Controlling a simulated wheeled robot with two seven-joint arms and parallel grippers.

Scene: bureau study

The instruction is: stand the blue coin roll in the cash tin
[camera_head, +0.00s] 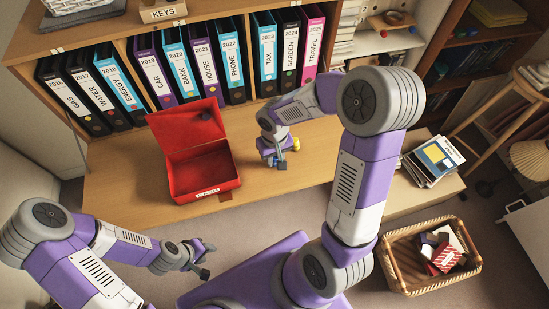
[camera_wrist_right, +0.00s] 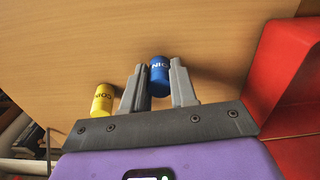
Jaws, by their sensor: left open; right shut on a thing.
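The blue coin roll (camera_wrist_right: 159,76) is between the two fingers of my right gripper (camera_wrist_right: 159,86), which is shut on it. In the head view my right gripper (camera_head: 276,158) is over the desk, just right of the cash tin, and mostly hides the roll. The red cash tin (camera_head: 206,190) stands on the desk with its lid (camera_head: 186,126) tilted open at the back. Its red side also shows at the right of the right wrist view (camera_wrist_right: 284,75). My left gripper (camera_head: 208,261) is open and empty, in front of the desk.
A yellow coin roll (camera_wrist_right: 103,99) stands close beside my right gripper's outer finger; it also shows in the head view (camera_head: 296,144). A row of binders (camera_head: 190,70) lines the shelf behind the tin. A wicker basket (camera_head: 397,275) is at lower right. The desk's left end (camera_head: 125,175) is clear.

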